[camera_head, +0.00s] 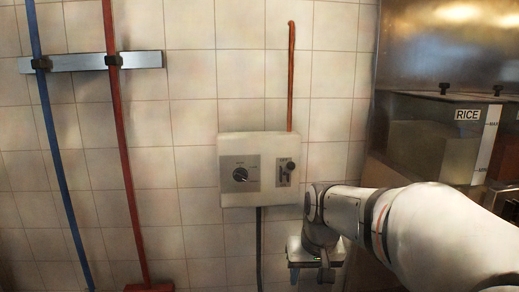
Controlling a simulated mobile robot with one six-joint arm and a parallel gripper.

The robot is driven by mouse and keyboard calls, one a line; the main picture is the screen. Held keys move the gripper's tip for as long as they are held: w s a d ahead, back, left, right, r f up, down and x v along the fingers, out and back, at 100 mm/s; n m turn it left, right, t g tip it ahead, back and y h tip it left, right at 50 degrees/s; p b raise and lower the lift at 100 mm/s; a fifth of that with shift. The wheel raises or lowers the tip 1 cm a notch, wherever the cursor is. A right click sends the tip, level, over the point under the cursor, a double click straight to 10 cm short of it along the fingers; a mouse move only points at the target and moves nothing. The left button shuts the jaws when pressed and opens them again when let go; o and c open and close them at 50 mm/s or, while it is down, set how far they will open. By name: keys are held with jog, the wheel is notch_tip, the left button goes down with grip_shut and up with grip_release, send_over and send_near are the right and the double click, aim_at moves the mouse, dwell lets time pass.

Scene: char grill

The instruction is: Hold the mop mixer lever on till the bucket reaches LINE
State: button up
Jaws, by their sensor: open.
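A cream wall box (238,144) is fixed to the tiled wall in the middle of the view. Its left panel carries a dark round dial (240,174). Its right panel carries a small slot and a black-knobbed lever (290,167). A dark hose (259,245) runs down from the box and out of the frame. My gripper (311,272) points down, below and right of the box, apart from the lever. It is open and looks empty. No bucket and no LINE mark show in this view.
A blue pole (54,145) and a red pole (124,150) hang from a metal wall rack (85,62) at left. A red pipe (291,75) rises above the box. A clear bin marked RICE (460,140) stands at right. The wall before the box is clear.

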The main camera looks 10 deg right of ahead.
notch_tip(320, 180, up, 22)
jog(key=f+m+t+p, duration=0.1)
jog(key=t+p, duration=0.1)
jog(key=p, duration=1)
send_over(288, 172)
jog(key=s+d, duration=0.1)
jog(key=s, duration=0.1)
jog(key=shift+w+r+y, duration=0.2)
jog(key=shift+r+y, duration=0.05)
jog(key=shift+y, duration=0.15)
jog(key=p+x, duration=0.1)
jog(key=x, duration=0.6)
jog(key=shift+w+f, duration=0.15)
jog(key=shift+f, duration=0.15)
jog(key=shift+c, duration=0.4)
